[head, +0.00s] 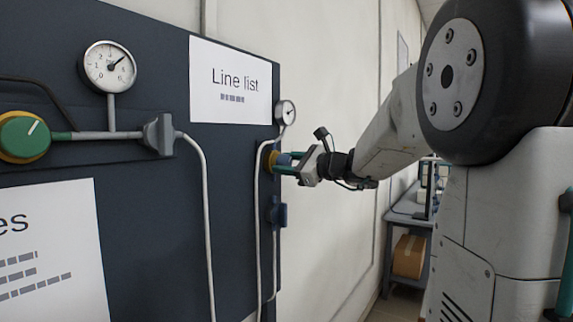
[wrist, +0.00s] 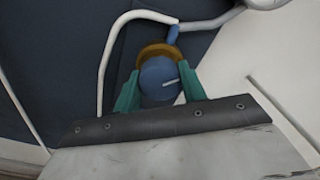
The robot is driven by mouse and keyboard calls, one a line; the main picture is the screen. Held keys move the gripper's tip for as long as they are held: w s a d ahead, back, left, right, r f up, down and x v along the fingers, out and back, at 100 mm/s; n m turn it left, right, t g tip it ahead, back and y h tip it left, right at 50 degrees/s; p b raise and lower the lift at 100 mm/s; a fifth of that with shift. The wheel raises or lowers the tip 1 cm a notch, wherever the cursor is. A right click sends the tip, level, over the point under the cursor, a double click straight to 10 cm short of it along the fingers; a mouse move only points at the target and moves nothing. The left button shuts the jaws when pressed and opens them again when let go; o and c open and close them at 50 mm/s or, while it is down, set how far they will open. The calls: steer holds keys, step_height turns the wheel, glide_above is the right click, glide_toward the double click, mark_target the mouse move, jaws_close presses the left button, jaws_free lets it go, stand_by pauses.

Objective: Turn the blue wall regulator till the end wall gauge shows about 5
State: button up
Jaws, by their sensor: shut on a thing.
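The blue wall regulator (wrist: 158,80) is a round knob with a white pointer line and a brass-coloured collar behind it. My gripper (wrist: 157,92) has its two green fingers on either side of the knob and is shut on it. In the head view my gripper (head: 285,162) reaches the panel's right end from the right, and the blue regulator (head: 283,159) is partly hidden by the fingers. The end wall gauge (head: 285,112) is the small dial just above it, seen at a steep angle; its reading is too small to tell.
A larger gauge (head: 109,67) and a green regulator knob (head: 24,137) are on the dark panel (head: 235,190) at left. White hoses run down the panel. A blue valve (head: 278,212) sits below the held regulator. A shelf with a cardboard box (head: 409,256) stands behind at right.

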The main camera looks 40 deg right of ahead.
steer(key=shift+f, duration=0.1)
steer(key=o, duration=1)
steer(key=shift+v, duration=3.95)
